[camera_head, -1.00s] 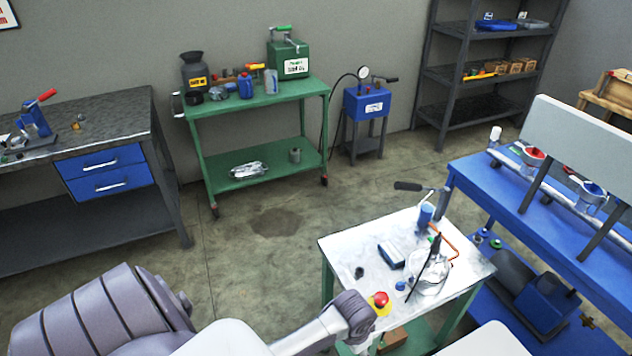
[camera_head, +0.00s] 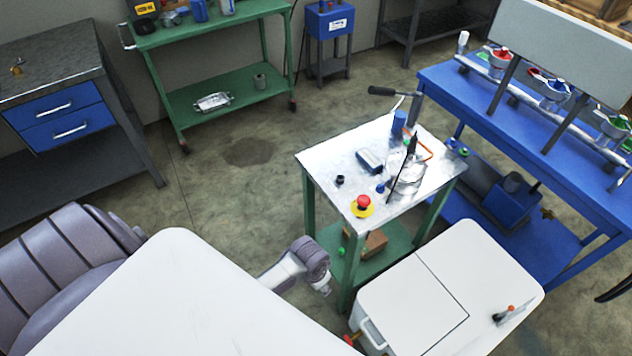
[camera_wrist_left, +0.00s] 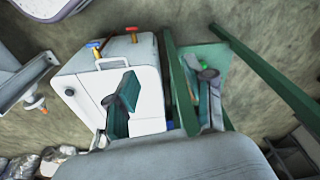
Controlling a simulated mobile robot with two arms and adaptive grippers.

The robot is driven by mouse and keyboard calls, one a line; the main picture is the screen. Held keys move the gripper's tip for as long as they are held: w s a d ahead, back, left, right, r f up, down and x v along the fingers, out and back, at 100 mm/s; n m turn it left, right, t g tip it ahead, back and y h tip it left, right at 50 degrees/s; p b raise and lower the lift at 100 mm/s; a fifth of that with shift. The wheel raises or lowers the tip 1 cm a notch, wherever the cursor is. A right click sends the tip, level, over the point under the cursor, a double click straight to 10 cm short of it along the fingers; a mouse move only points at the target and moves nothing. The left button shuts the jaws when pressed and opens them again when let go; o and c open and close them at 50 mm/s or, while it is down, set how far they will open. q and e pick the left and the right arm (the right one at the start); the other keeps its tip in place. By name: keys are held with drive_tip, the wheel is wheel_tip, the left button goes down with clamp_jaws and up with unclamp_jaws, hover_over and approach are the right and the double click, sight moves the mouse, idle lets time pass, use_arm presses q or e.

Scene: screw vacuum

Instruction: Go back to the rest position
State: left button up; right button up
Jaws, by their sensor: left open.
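My left arm comes in from the lower left in the head view, and its grey wrist (camera_head: 308,257) hangs beside the near left leg of the small worktable (camera_head: 327,158), below tabletop height. In the left wrist view, the two fingers of my left gripper (camera_wrist_left: 164,92) are spread apart with nothing between them. Behind them are a white cabinet (camera_wrist_left: 84,97) with a handle and the green table frame (camera_wrist_left: 258,65). On the worktable are a red button on a yellow base (camera_head: 363,205), a glass vessel (camera_head: 409,178) and a blue-grey box (camera_head: 369,160). My right gripper is not seen.
The white cabinet (camera_head: 410,302) stands against the worktable's near side. A blue bench (camera_head: 440,78) with valves is on the right. A green cart (camera_head: 170,100) and a dark bench with blue drawers (camera_head: 60,115) stand behind. The floor left of the worktable is open.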

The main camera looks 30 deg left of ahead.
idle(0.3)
use_arm(q)
drive_tip(key=s+a+f+b, duration=0.1)
drive_tip(key=s+a+f, duration=0.1)
drive_tip(key=s+f, duration=1.5)
drive_tip(key=s, duration=0.4)
drive_tip(key=s+f, duration=0.5)
drive_tip(key=s, duration=0.3)
drive_tip(key=shift+d+g+b, duration=0.15)
drive_tip(key=shift+g+b, duration=0.15)
drive_tip(key=shift+b, duration=0.05)
